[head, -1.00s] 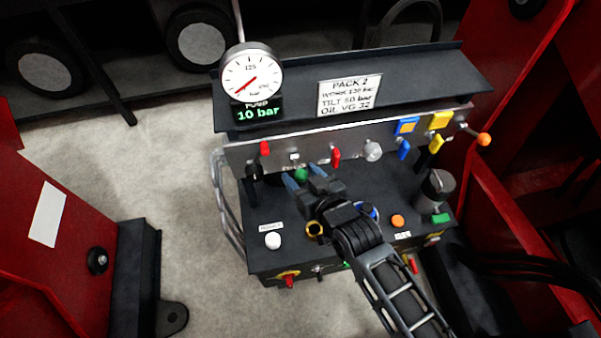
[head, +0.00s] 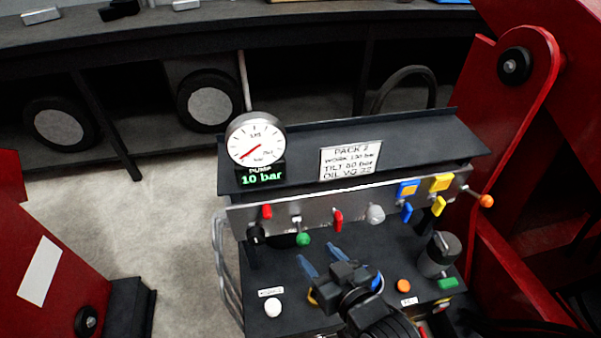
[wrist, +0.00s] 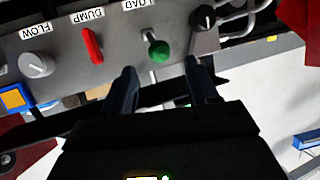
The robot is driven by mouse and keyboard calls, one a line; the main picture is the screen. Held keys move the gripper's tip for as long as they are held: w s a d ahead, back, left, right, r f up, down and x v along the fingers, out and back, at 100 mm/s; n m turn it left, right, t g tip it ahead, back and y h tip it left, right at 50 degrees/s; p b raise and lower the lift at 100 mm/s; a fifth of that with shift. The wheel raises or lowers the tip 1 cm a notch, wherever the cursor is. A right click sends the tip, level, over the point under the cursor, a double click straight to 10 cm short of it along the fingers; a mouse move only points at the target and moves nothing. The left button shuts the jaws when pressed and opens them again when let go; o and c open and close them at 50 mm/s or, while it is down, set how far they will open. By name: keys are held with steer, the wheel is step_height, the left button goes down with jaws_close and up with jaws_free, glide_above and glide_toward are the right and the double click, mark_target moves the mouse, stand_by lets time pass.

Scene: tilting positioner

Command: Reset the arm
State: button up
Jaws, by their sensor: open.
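My gripper (head: 320,260) is open and empty above the deck of the hydraulic pack console. Its two bluish fingers point toward the console's upright panel. In the wrist view my gripper (wrist: 165,88) has its fingers apart, with the green-knobbed lever (wrist: 158,48) under the LOAD label beyond and between them, not gripped. The green knob (head: 303,239) also shows in the head view, left of the fingertips. The red DUMP lever (wrist: 92,45) and grey FLOW knob (wrist: 36,64) sit beside it on the panel.
The gauge (head: 255,139) stands above a display reading 10 bar. A white button (head: 272,307), an orange button (head: 403,286) and a dark cylindrical knob (head: 438,255) are on the deck. Red machine structures (head: 520,150) flank the console. Blue and yellow levers are at the panel's right.

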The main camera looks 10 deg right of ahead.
steer(key=s+d+r+h, duration=0.15)
steer(key=s+d, duration=0.25)
steer(key=s, duration=0.4)
steer(key=s+d+r, duration=0.2)
steer(key=s+d, duration=0.2)
steer(key=s, duration=0.5)
steer(key=s+d+r+m+t+h, duration=0.1)
steer(key=s+d+r+m+h, duration=0.1)
steer(key=s+r, duration=1.1)
steer(key=shift+s+d+r+t, duration=0.3)
steer(key=shift+s+d, duration=0.3)
steer(key=shift+s, duration=0.35)
steer(key=shift+h, duration=0.25)
